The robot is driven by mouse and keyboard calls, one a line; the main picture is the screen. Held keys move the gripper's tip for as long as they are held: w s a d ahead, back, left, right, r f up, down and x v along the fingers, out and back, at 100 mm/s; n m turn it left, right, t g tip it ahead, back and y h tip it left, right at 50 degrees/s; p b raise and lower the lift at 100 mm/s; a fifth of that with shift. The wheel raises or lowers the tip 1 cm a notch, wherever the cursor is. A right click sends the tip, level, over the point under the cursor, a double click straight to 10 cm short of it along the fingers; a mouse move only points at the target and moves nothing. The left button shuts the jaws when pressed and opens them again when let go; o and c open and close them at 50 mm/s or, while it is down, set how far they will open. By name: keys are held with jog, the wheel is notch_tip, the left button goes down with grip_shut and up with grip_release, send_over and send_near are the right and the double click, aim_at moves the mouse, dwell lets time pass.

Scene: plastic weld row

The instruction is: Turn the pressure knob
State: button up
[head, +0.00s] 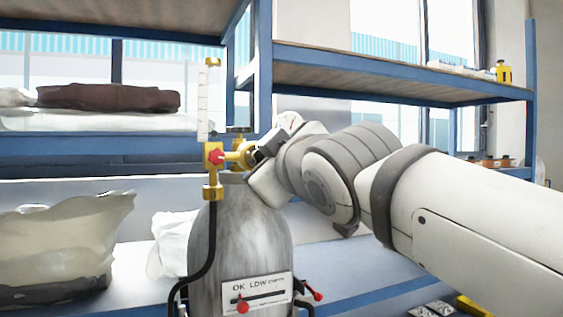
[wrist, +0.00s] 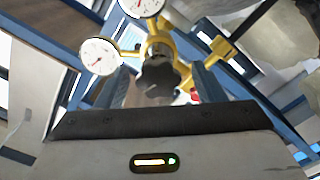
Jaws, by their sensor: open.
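The pressure knob (wrist: 158,76) is a dark lobed knob on the front of a brass regulator (wrist: 160,45) in the wrist view. My gripper (wrist: 163,80) is open, with one finger on each side of the knob; I cannot tell whether either touches it. Two round white gauges (wrist: 100,56) sit beside and above the knob. In the head view the brass regulator (head: 236,155) is on top of a grey gas cylinder (head: 240,240), and my gripper (head: 262,150) reaches it from the right. There the knob is mostly hidden by my gripper.
A small red knob (head: 215,157) and a clear upright flow tube (head: 203,103) are on the regulator's left, with a black hose (head: 210,240) below. Blue-framed shelves (head: 400,75) stand behind. A pale sack (head: 60,240) is at left.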

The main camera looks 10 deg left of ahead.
jog(key=v, duration=0.6)
jog(key=shift+s+d+b, duration=0.15)
jog(key=shift+s+b, duration=0.15)
jog(key=shift+b, duration=0.15)
